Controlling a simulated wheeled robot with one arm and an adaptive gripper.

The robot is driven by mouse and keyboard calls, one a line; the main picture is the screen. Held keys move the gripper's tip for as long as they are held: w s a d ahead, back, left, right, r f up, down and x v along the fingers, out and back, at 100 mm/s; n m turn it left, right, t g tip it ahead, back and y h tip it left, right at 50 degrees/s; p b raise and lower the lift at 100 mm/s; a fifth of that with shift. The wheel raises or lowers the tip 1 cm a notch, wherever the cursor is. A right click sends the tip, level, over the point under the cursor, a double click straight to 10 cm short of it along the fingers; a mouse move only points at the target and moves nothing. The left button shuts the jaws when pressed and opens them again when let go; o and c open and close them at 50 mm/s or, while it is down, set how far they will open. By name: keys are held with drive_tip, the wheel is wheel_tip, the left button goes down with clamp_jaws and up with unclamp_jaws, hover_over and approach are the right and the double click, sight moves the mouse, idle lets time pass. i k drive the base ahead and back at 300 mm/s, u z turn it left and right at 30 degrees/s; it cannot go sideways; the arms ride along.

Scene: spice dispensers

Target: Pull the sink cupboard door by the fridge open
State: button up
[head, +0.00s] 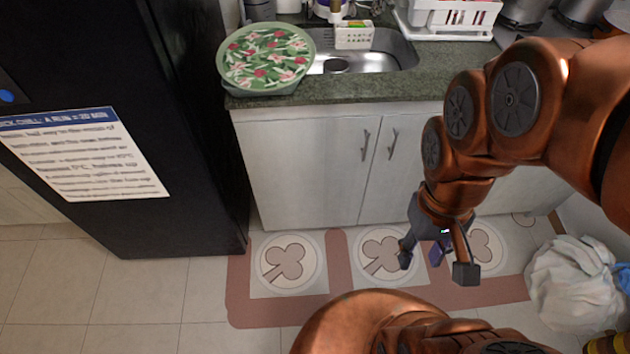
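The sink cupboard door by the fridge (300,172) is the left one of a white pair under the counter. It is shut. Its slanted metal handle (365,144) is near its right edge. The other door (402,178) has its own handle (392,144) close beside it and is partly hidden by my arm. My gripper (436,265) points down in front of the right door, right of and lower in the picture than the handles. Its fingers are spread apart, with nothing seen held between them, and it is clear of both handles.
The black fridge (140,60) stands left of the cupboard. A floor mat (338,262) lies before the doors. A white bag (575,285) sits at the right. The counter (400,90) holds a floral tray (266,58) beside the sink (385,55). The left floor is clear.

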sight(309, 172)
drive_tip(key=u, duration=0.3)
drive_tip(key=k, duration=0.4)
drive_tip(key=u, duration=1)
drive_tip(key=k, duration=0.95)
drive_tip(key=u, duration=0.25)
drive_tip(key=i, duration=0.75)
drive_tip(key=z, duration=0.3)
